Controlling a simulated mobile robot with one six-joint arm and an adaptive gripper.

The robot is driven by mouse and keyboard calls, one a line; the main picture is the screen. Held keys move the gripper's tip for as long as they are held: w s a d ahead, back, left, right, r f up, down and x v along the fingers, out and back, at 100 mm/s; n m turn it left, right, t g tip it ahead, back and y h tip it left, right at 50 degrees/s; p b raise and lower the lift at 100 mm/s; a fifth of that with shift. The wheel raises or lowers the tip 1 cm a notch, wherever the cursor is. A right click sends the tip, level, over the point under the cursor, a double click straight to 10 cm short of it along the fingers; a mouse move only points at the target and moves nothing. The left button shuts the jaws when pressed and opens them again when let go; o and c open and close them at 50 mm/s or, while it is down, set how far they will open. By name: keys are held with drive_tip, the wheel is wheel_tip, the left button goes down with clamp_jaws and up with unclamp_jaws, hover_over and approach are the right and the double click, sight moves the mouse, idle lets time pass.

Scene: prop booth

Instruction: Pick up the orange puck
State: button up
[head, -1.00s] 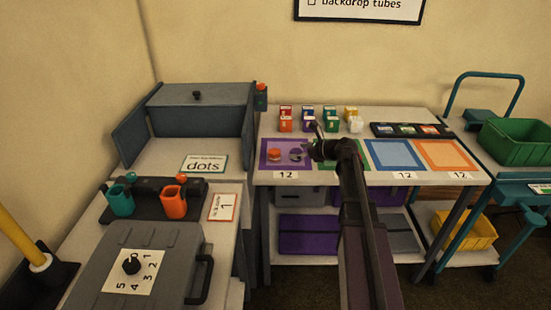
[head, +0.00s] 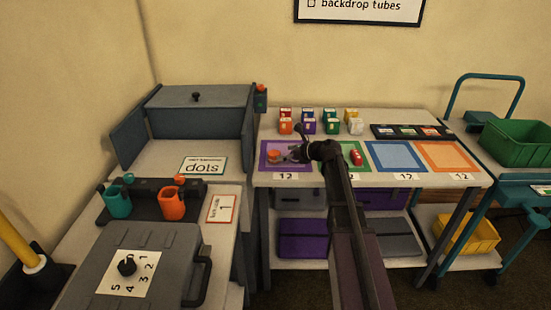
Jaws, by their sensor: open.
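The orange puck (head: 273,154) lies on the purple-bordered square (head: 267,165) at the left of the far table. My gripper (head: 284,157) is at the puck's right side, low over the same square. Its fingers point left toward the puck and are open. The fingertips are small and dark in this view, so I cannot tell whether they reach around the puck or touch it. My arm comes up from the bottom and covers part of the green-bordered square (head: 366,158).
A red object (head: 357,157) sits on the green square, right of my arm. Blue (head: 395,156) and orange (head: 447,156) squares are bare. Several small coloured boxes (head: 309,126) stand behind. A grey case (head: 150,265) and cups (head: 171,203) stand at the front left.

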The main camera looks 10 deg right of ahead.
sight(275, 153)
drive_tip(key=shift+b+x, duration=0.65)
drive_tip(key=shift+x, duration=1.45)
drive_tip(key=shift+s+a, duration=0.1)
drive_tip(key=c, duration=1.2)
drive_tip(key=shift+r, duration=0.2)
wheel_tip(275, 153, up, 4)
drive_tip(key=p, duration=0.4)
drive_tip(key=shift+f, duration=0.25)
drive_tip(key=s+d, duration=0.3)
drive_tip(key=d, duration=0.1)
drive_tip(key=s+d, duration=0.3)
drive_tip(key=d, duration=0.1)
drive_tip(key=s+d+r+p, duration=0.1)
drive_tip(key=s+d, duration=0.2)
drive_tip(key=d, duration=0.1)
drive_tip(key=shift+s+d, duration=0.35)
drive_tip(key=shift+d, duration=0.05)
drive_tip(key=shift+r, duration=0.2)
